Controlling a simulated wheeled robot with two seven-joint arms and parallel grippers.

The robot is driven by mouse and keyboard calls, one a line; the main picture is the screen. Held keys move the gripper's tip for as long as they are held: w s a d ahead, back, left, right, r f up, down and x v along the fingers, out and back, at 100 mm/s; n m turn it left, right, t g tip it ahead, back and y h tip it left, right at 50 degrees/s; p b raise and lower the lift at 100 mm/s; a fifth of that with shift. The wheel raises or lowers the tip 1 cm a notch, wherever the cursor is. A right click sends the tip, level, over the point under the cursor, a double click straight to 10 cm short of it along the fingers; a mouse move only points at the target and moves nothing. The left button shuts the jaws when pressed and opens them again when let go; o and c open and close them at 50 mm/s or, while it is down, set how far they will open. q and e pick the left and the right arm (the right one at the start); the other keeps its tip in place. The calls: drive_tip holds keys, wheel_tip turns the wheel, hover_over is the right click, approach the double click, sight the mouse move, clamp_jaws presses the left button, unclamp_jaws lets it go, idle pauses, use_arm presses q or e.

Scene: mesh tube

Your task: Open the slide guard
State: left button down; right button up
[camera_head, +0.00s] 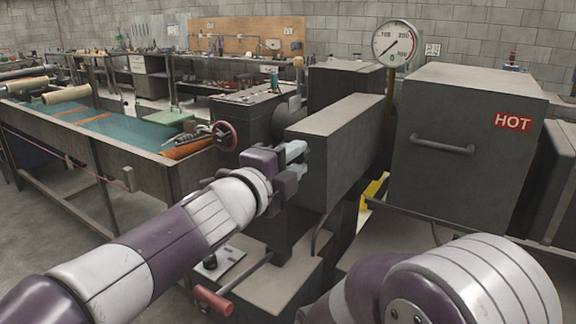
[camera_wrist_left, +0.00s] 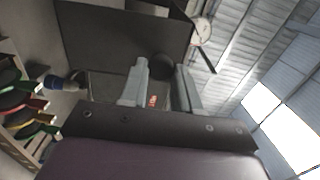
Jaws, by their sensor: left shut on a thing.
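A long grey box-shaped housing (camera_head: 335,135), which I take to be the slide guard, stands in the middle of the head view. My left gripper (camera_head: 296,158) is at its left end face, its pale fingers close against the front edge. In the left wrist view, a dark round knob (camera_wrist_left: 163,67) shows between and just beyond the fingertips of the left gripper (camera_wrist_left: 160,85). The gripper is shut on what looks like this knob, though the contact itself is partly hidden. My right gripper is out of view; only part of that arm shows at lower right.
A dark cabinet with a handle (camera_head: 442,146) and a red HOT sign (camera_head: 513,122) stands to the right. A round gauge (camera_head: 394,44) rises behind the housing. A red-handled lever (camera_head: 213,301) sits low in front. A teal-lined trough table (camera_head: 115,135) is at left.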

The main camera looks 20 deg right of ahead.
use_arm(q)
drive_tip(key=shift+r, duration=0.1)
idle(0.3)
drive_tip(key=c, duration=0.8)
unclamp_jaws()
drive_tip(key=b+v, duration=0.1)
drive_tip(key=v, duration=1.1)
drive_tip(key=shift+s+a, duration=0.2)
drive_tip(key=shift+a, duration=0.1)
drive_tip(key=shift+c, duration=0.4)
